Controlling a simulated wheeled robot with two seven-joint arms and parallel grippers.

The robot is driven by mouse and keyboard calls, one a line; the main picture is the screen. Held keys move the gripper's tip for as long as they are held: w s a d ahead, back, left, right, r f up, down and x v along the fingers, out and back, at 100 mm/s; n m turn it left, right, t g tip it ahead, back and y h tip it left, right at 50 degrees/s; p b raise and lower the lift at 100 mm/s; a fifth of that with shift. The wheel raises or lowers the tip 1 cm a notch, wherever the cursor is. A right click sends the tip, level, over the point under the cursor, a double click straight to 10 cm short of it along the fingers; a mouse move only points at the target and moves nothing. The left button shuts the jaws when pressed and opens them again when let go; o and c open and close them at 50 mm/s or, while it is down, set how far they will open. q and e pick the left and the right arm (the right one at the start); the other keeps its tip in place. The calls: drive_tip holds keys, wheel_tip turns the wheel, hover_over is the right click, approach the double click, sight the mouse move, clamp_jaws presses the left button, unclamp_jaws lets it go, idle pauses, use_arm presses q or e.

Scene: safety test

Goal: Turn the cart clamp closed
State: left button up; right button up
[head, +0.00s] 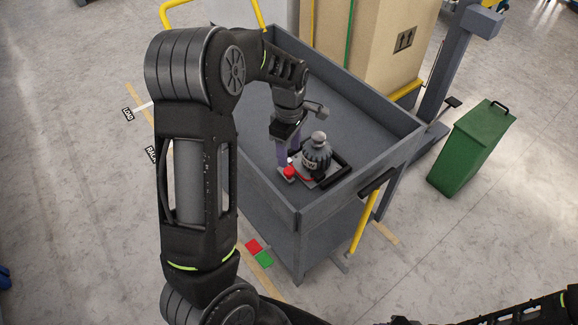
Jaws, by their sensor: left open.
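The grey cart (262,200) stands in the middle of the head view. In its tray, at the near corner, a dark grey bottle-like object (316,153) stands upright on a small base with a black frame (345,172). A red clamp part (290,172) shows at the base's left side. My left gripper (286,160) reaches down into the tray with its fingers open, just left of the bottle and close to the red part. I cannot tell whether the fingers touch it. My right gripper is not in view; only dark arm parts show at the bottom right.
A large cardboard box (385,40) stands behind the cart, near a grey post (452,60). A green bin (470,148) stands on the right. The cart has raised walls and a yellow-and-black handle (364,222). Red and green floor patches (258,253) lie in front.

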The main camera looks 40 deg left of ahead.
sight(289, 170)
use_arm(q)
wheel_tip(289, 170, down, 7)
drive_tip(key=shift+f, duration=0.2)
drive_tip(key=shift+c, duration=0.4)
clamp_jaws()
idle(0.3)
